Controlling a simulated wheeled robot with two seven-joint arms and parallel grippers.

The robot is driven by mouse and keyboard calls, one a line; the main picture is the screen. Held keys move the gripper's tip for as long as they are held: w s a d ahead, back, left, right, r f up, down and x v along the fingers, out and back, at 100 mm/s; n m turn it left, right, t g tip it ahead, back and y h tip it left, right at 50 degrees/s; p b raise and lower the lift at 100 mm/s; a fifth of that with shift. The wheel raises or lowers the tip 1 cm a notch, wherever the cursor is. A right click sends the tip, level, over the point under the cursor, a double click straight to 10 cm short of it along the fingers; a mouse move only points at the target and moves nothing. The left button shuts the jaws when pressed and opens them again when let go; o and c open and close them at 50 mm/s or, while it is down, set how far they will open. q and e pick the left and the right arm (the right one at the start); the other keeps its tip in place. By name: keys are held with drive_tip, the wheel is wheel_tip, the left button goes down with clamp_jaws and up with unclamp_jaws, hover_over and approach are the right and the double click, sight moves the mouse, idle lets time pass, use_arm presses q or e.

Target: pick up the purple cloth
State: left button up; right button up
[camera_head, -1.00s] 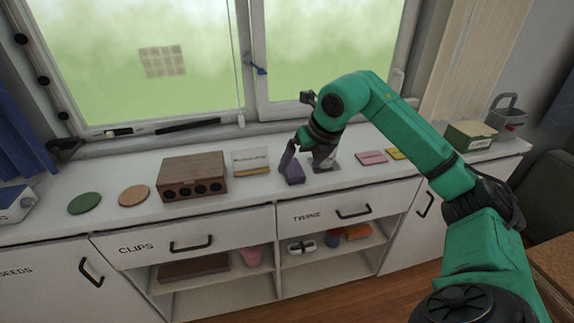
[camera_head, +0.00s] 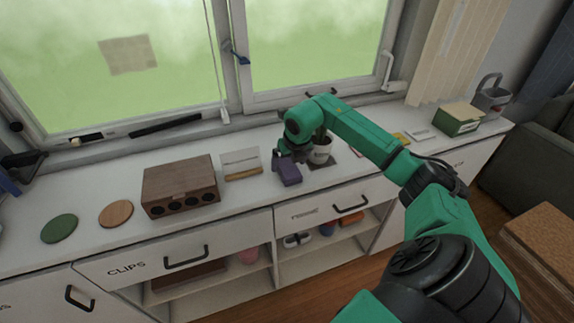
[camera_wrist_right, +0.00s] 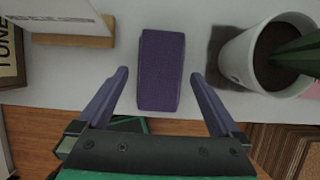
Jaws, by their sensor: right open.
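The purple cloth (camera_head: 288,173) is a small folded block lying on the white counter, between a card stand and a potted plant. In the right wrist view the purple cloth (camera_wrist_right: 161,70) lies ahead of and between the two fingers, with a gap on both sides. My right gripper (camera_wrist_right: 162,88) is open and empty, its fingers pointing at the cloth. In the head view my right gripper (camera_head: 282,158) is just above and behind the cloth, and the arm hides part of it. My left gripper is not in view.
A white plant pot (camera_wrist_right: 250,58) on a dark mat (camera_wrist_right: 214,65) stands close right of the cloth. A card in a wooden stand (camera_head: 243,174) and a wooden box (camera_head: 180,186) stand to its left. The window is behind.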

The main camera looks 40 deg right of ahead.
drive_tip(key=shift+w+d+f, duration=0.1)
drive_tip(key=shift+w+f, duration=0.05)
drive_tip(key=shift+f, duration=0.6)
drive_tip(key=shift+d+f, duration=0.1)
drive_tip(key=shift+w, duration=0.1)
drive_tip(key=shift+c, duration=0.3)
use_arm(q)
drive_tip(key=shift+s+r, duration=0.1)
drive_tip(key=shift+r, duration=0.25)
use_arm(e)
drive_tip(key=c, duration=1.1)
drive_tip(key=shift+r, duration=0.6)
wheel_tip(320, 180, up, 7)
drive_tip(key=shift+w+f+b, duration=0.1)
drive_tip(key=shift+b, duration=0.85)
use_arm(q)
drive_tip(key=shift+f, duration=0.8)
use_arm(e)
wheel_tip(320, 180, up, 12)
hover_over(288, 167)
